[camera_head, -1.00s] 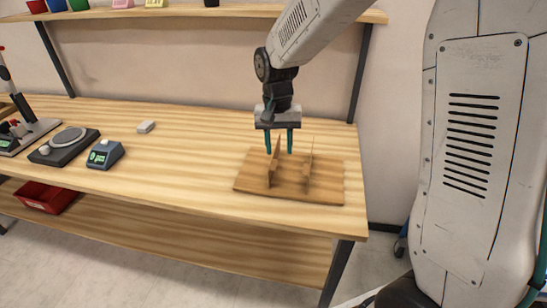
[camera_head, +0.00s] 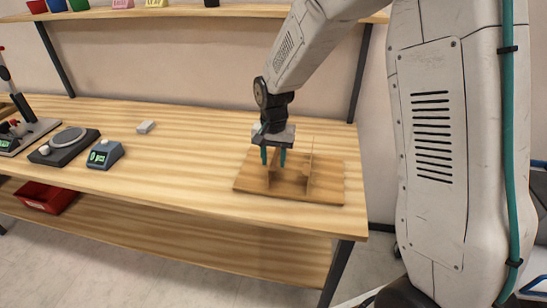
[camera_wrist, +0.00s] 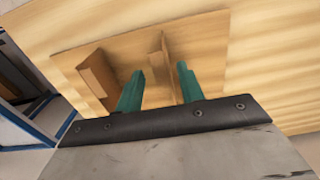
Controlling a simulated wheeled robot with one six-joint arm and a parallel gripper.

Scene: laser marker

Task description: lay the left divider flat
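The left divider (camera_head: 274,172) is a thin upright wooden panel on a brown wooden board (camera_head: 325,196). In the wrist view the left divider (camera_wrist: 157,50) stands between my two fingertips, with a gap to each side. My gripper (camera_head: 273,157) is open, its teal fingers pointing down at the divider's top; the gripper also shows in the wrist view (camera_wrist: 160,72). The fingers and wrist hide part of the divider in the head view. The right divider (camera_head: 310,168) stands upright beside it and shows at the left in the wrist view (camera_wrist: 97,80).
The board lies near the table's right end. A small white block (camera_head: 146,127), a blue-grey device with a green display (camera_head: 104,154) and a dark scale (camera_head: 64,146) stand to the left. The wooden tabletop (camera_head: 190,165) between them and the board is clear.

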